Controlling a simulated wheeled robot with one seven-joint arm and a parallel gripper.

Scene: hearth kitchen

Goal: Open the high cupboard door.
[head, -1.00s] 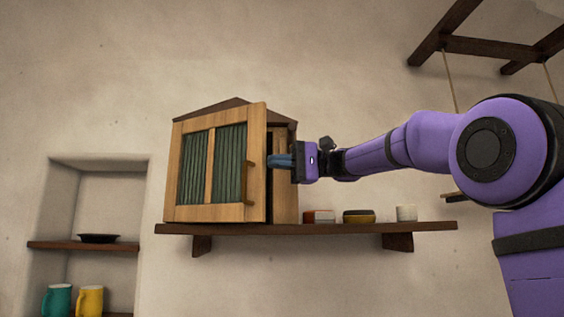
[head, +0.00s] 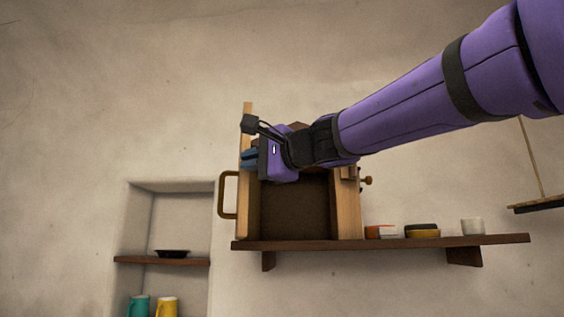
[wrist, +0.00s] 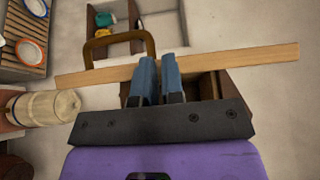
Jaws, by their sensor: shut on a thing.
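The high cupboard (head: 348,205) stands on a wall shelf, its front open and a dark interior showing. Its wooden door (head: 246,212) is swung well out and seen nearly edge-on at the left, with the brass handle (head: 228,195) on its outer face. The wrist view shows the door (wrist: 240,64) as a long wooden strip with the handle (wrist: 118,42) beyond it. My gripper (head: 249,160) is at the door's inner side, upper part. Its blue fingers (wrist: 158,78) are close together and shut on the door; the exact contact is partly hidden.
The shelf (head: 400,243) holds a red-and-white box (head: 380,232), a yellow-and-dark container (head: 422,231) and a white cup (head: 472,227). A wall niche (head: 180,220) at left holds a dark dish and mugs. A pale jar (wrist: 45,107) shows at the wrist view's left.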

